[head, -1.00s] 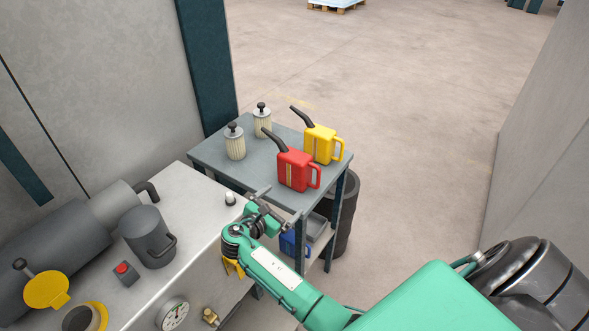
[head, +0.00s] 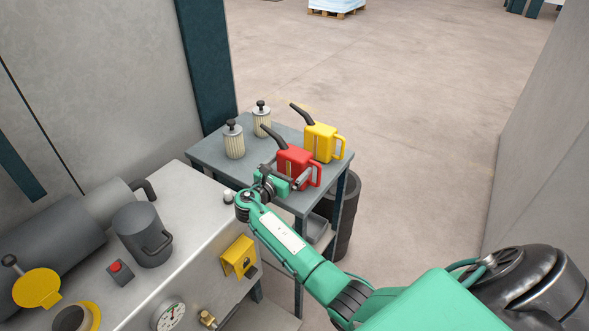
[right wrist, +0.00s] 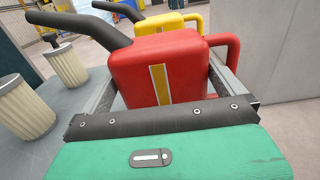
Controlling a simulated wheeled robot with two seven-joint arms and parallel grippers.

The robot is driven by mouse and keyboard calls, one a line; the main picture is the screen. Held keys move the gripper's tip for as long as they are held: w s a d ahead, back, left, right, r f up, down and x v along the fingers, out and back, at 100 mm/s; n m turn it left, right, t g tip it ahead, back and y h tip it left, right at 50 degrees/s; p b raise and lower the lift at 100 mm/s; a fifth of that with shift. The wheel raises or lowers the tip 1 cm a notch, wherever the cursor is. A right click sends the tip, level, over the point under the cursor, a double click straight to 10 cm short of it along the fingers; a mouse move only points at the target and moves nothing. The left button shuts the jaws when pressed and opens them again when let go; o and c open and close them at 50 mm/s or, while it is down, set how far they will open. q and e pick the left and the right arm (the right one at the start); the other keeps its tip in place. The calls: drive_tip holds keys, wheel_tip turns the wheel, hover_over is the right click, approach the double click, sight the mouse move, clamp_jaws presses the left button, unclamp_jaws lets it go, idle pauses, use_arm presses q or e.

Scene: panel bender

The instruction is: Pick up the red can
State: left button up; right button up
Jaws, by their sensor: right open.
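The red can (head: 296,158), with a black spout and a side handle, stands upright on the grey table (head: 215,157). My right gripper (head: 288,174) is open at the can's near side, and its palm hides the can's lower part in the head view. In the right wrist view the red can (right wrist: 160,62) stands between the two open fingers (right wrist: 165,95), one on each side. I cannot tell whether the fingers touch it. My left gripper does not show.
A yellow can (head: 322,141) stands just behind the red can. Two ribbed filters (head: 234,142) with black knobs stand to the left on the table. A grey machine bench (head: 190,215) with a dark mug-like pot (head: 144,236) is at the near left. A dark bin (head: 345,215) stands right of the table.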

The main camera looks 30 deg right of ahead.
drive_tip(key=b+x, duration=0.2)
drive_tip(key=x, duration=0.2)
drive_tip(key=shift+d, duration=0.25)
drive_tip(key=shift+r, duration=0.1)
drive_tip(key=c, duration=0.9)
